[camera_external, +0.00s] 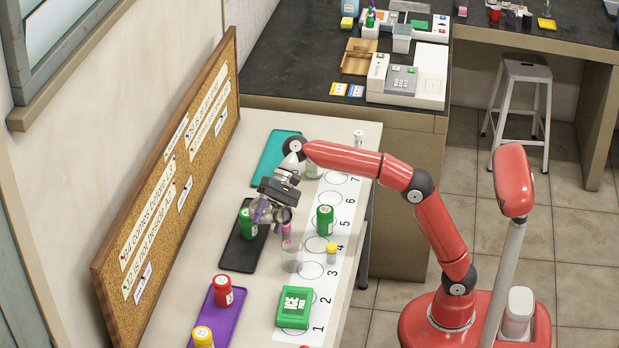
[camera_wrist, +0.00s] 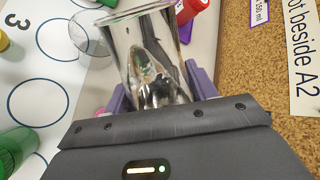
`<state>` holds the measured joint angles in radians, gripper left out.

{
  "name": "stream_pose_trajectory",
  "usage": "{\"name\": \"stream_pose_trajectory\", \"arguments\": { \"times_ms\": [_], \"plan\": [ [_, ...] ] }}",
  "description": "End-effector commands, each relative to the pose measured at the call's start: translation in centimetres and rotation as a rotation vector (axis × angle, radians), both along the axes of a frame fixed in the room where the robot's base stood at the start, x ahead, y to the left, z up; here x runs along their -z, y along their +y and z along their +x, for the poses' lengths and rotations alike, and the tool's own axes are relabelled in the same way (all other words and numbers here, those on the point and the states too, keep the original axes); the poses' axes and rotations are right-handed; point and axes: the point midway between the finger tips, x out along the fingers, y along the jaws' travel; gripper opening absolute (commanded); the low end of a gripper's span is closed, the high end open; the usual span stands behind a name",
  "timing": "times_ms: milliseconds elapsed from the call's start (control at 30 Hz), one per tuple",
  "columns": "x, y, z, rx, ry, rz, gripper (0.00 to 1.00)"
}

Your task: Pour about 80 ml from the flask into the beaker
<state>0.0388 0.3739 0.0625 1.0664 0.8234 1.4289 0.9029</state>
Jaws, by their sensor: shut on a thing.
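My gripper (camera_external: 272,211) is shut on a clear glass flask (camera_wrist: 150,55), held between its purple fingers above the bench. In the wrist view the flask's wide rim points away from me; its liquid level and exact tilt cannot be told. The clear beaker (camera_external: 291,260) stands on the bench near circles 3 and 4, just below and to the right of my gripper. Its round rim also shows in the wrist view (camera_wrist: 88,38), left of the flask. A small pink thing (camera_external: 286,231) shows between gripper and beaker; I cannot tell what it is.
A green jar (camera_external: 325,219) and a yellow-capped vial (camera_external: 332,252) stand right of the beaker. A green box (camera_external: 293,308) lies in front. A second green jar (camera_external: 248,222) is on the black tray (camera_external: 238,257), a red jar (camera_external: 222,290) on the purple tray (camera_external: 208,322). The corkboard (camera_external: 180,150) borders the left.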

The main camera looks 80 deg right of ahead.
Motion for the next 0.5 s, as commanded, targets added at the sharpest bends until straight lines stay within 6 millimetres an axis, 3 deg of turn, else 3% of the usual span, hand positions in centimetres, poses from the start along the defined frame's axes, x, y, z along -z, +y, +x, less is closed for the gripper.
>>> {"name": "stream_pose_trajectory", "arguments": {
  "times_ms": [500],
  "plan": [
    [0.46, -0.1, 0.1, 0.0, -0.09, -0.074, 0.27]
  ]
}}
